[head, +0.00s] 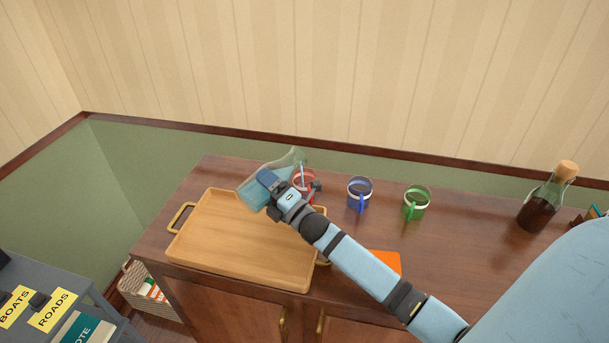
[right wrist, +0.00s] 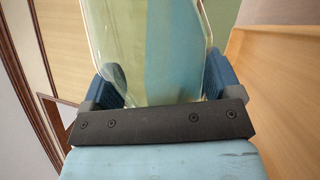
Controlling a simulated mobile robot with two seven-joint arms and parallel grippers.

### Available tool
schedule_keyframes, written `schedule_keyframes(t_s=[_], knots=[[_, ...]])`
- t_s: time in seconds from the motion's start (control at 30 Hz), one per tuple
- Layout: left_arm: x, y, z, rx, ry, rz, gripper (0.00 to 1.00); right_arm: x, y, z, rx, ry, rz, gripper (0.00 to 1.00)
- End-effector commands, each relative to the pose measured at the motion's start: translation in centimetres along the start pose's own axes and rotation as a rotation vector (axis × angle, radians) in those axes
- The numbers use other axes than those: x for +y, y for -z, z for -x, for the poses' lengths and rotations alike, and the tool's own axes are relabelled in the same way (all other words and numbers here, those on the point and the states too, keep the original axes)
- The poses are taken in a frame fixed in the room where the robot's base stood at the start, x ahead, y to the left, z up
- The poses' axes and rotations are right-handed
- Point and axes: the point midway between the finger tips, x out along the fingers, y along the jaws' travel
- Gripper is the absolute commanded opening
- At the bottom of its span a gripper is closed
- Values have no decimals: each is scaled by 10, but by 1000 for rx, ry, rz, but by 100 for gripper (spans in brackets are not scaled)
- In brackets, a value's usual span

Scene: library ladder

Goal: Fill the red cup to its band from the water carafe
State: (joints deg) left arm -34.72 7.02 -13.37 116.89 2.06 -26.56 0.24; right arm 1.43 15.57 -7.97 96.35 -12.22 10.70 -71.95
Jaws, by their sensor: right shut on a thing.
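My right gripper (head: 270,182) is shut on the clear glass water carafe (head: 252,197) and holds it steeply tilted above the sideboard, its mouth toward the upper right. A thin pale stream shows at the carafe's mouth, over the red cup (head: 306,179). The red cup stands upright on the sideboard, partly hidden by my gripper; its band and water level cannot be made out. In the right wrist view the carafe (right wrist: 150,40) sits between both fingers, with bluish water inside. My left gripper is not in view.
A blue cup (head: 359,191) and a green cup (head: 416,203) stand to the right on the sideboard (head: 460,217). A corked bottle of dark liquid (head: 540,208) is farther right. A wooden tray (head: 235,240) lies at left, and an orange item (head: 384,261) is near the front edge.

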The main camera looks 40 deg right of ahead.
Motion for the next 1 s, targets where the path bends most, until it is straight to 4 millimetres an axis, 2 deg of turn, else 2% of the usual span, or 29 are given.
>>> schedule_keyframes(t_s=[1.0], knots=[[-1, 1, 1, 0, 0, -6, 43, 3, -2, -1, -8, -5, -30, 31]])
